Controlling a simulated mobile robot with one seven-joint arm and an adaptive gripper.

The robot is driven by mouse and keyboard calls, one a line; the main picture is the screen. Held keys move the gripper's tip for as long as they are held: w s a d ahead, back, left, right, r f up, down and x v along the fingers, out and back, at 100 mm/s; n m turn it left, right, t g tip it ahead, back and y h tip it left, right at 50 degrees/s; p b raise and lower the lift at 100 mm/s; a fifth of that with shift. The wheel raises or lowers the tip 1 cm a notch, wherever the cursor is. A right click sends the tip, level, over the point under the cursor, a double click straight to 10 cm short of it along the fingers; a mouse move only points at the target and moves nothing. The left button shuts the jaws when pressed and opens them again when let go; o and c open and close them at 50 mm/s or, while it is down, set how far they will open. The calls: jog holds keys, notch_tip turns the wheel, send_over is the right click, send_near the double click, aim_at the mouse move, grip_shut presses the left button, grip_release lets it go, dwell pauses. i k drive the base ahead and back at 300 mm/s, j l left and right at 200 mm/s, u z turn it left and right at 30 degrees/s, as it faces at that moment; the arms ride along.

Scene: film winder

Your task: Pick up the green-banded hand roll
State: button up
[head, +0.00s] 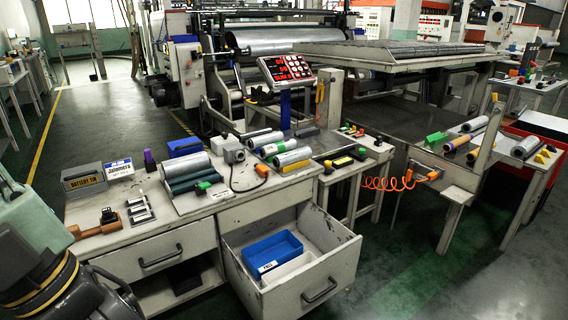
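Three short hand rolls lie side by side on the near workbench, right of its middle. The middle roll (277,147) seems to carry a green band. The roll behind it (264,138) is grey, and the front roll (293,157) is grey above a yellow piece. The rolls are small in view, so the band colours are hard to tell. Part of my arm shows at the lower left, well away from these rolls. My gripper's fingers are not in view.
A thicker grey roll (184,163) and a dark green roll (195,179) lie on the bench's left half. An open drawer (338,247) with a blue bin (272,252) juts out in front. A red-display console (286,69) stands behind the small rolls. More rolls (475,124) lie on the right-hand table.

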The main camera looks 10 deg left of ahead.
aim_at(271, 150)
jog(key=i+l+z, duration=0.4)
jog(key=i+z, duration=0.35)
jog(key=i, duration=0.25)
jog(key=i+z, duration=0.4)
jog(key=i, duration=0.15)
jog(key=i+u, duration=0.15)
jog(key=i, duration=0.25)
jog(key=i+l+u, duration=0.2)
jog(key=i, duration=0.25)
jog(key=i+l+u, duration=0.15)
jog(key=i, duration=0.25)
jog(key=i+u, duration=0.2)
jog(key=u, duration=0.25)
jog(key=i+u, duration=0.25)
jog(key=u, duration=0.2)
jog(key=i+l+u, duration=0.1)
jog(key=u, duration=0.35)
jog(key=i+l+u, duration=0.1)
jog(key=i+u, duration=0.3)
jog(key=i+l+u, duration=0.2)
jog(key=u, duration=0.2)
jog(key=i+l+u, duration=0.3)
jog(key=u, duration=0.15)
